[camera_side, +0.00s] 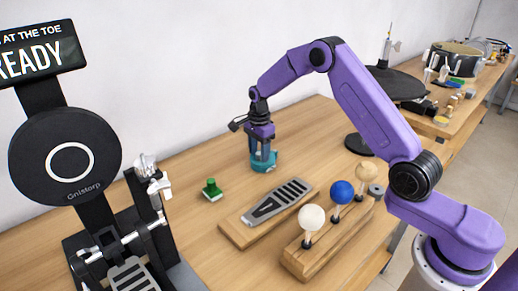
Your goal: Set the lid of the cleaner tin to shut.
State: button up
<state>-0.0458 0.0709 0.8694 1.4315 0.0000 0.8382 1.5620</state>
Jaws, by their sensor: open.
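A small round teal tin (264,167), which looks like the cleaner tin, sits on the wooden table near the middle of the view. My gripper (262,156) points down right at the tin, with its open fingers over or around the tin's upper part. I cannot tell whether the fingers touch it. The gripper hides much of the tin's top, and the lid's position cannot be made out at this size.
A green knobbed piece (212,189) stands left of the tin. A wooden block with a grey metal pedal (277,204) lies in front. A wooden rack (325,240) holds white, blue and tan balls. A black machine (66,158) with a READY sign stands left; a round black stand (390,84) is behind.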

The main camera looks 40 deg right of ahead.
aim_at(259, 153)
notch_tip(259, 153, up, 18)
jog(key=shift+f, duration=0.25)
dwell(0.3)
